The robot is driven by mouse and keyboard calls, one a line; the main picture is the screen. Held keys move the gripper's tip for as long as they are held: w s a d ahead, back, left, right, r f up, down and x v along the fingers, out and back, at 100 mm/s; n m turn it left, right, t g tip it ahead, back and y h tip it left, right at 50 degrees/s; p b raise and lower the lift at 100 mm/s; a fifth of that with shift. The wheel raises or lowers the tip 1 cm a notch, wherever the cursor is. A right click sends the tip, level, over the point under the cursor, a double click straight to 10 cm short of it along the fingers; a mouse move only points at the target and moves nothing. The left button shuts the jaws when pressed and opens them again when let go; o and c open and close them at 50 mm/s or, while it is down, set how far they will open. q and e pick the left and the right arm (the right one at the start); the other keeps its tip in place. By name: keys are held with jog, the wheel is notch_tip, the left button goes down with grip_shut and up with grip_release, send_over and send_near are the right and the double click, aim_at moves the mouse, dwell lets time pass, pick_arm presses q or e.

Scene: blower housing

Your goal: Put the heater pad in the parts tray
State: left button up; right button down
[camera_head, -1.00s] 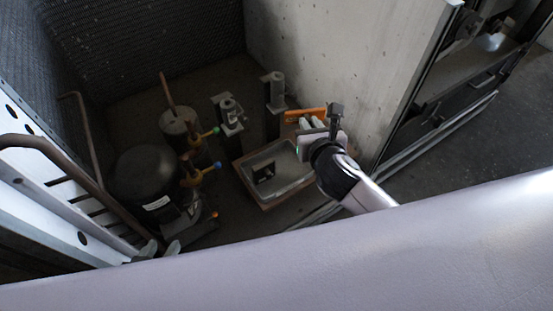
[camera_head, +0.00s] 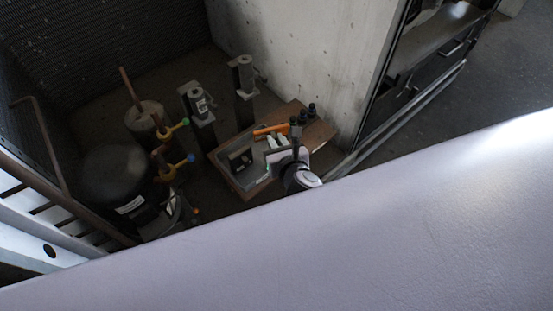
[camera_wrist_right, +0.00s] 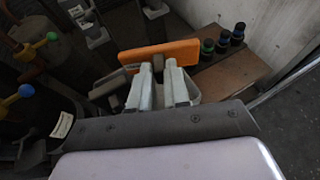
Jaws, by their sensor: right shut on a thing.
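The heater pad (camera_head: 270,130) is a flat orange piece; it also shows in the wrist view (camera_wrist_right: 160,54). My right gripper (camera_head: 276,141) is shut on it, with pale fingertips (camera_wrist_right: 160,72) at its near edge. The parts tray (camera_head: 228,174) is a grey, shallow tray on a wooden board. The pad is held above the tray's far right part, apparently clear of the tray floor. My gripper and the pad hide part of the tray. My left gripper is not in view.
A small dark part (camera_head: 240,159) lies in the tray's left half. Several dark knobs (camera_head: 303,115) stand on the board at right. Metal posts (camera_head: 245,75) stand behind, and a black compressor (camera_head: 113,178) with yellow-handled valves is at left. A concrete wall (camera_head: 300,60) borders the right.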

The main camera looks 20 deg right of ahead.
jog(key=shift+f+b, duration=1.65)
jog(key=shift+f, duration=1.05)
jog(key=shift+r, duration=0.1)
jog(key=shift+f, duration=0.4)
jog(key=shift+f+b, duration=0.2)
jog(key=shift+b, duration=0.2)
jog(key=c, duration=1.1)
grip_release()
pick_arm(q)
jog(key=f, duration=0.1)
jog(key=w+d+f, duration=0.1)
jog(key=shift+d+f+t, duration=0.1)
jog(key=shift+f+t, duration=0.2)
pick_arm(e)
jog(key=shift+r, duration=0.1)
